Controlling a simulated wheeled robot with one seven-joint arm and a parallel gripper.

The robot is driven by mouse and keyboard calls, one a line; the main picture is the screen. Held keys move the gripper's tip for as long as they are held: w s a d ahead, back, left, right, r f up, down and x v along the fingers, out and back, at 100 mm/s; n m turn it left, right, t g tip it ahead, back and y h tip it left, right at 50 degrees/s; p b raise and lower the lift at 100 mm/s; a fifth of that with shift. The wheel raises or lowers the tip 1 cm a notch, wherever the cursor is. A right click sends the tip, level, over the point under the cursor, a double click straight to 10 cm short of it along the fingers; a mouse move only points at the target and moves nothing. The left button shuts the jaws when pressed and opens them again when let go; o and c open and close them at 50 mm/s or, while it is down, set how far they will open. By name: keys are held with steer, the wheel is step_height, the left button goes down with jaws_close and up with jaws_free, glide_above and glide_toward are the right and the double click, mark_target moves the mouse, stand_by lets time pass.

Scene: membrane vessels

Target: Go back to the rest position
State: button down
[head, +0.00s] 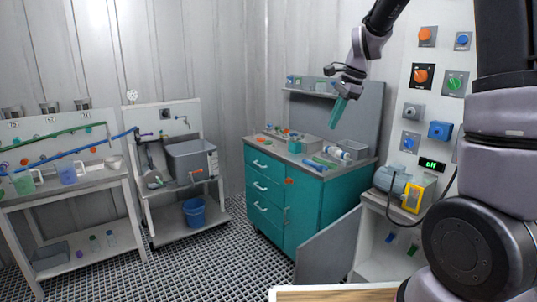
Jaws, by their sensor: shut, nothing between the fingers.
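My gripper (341,90) hangs high in the head view, in front of the grey back panel of the teal cabinet (268,200). It is shut and points down, well above the worktop. A slim teal piece (338,113) shows right below the fingers. I cannot tell whether it belongs to the gripper or lies behind it. My arm reaches in from the top right. No rest position is marked in view.
Several small parts lie on the cabinet's worktop (295,160). A control panel (425,110) with knobs and a pump (390,180) stand at right. A sink stand (190,160) with a blue bucket (194,212) and a bench (75,185) stand left. Grated floor (215,250) is free.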

steer(key=s+d+r+n+t, duration=0.1)
steer(key=s+r+n, duration=0.2)
steer(key=s, duration=0.5)
steer(key=s+d+r+n+t, duration=0.2)
steer(key=s+r+n, duration=0.1)
steer(key=s, duration=0.5)
steer(key=s+d+r+n+t+h, duration=0.1)
steer(key=s+d+r+n+t, duration=0.1)
steer(key=s+n, duration=0.3)
steer(key=shift+s+r, duration=0.8)
steer(key=shift+s, duration=0.8)
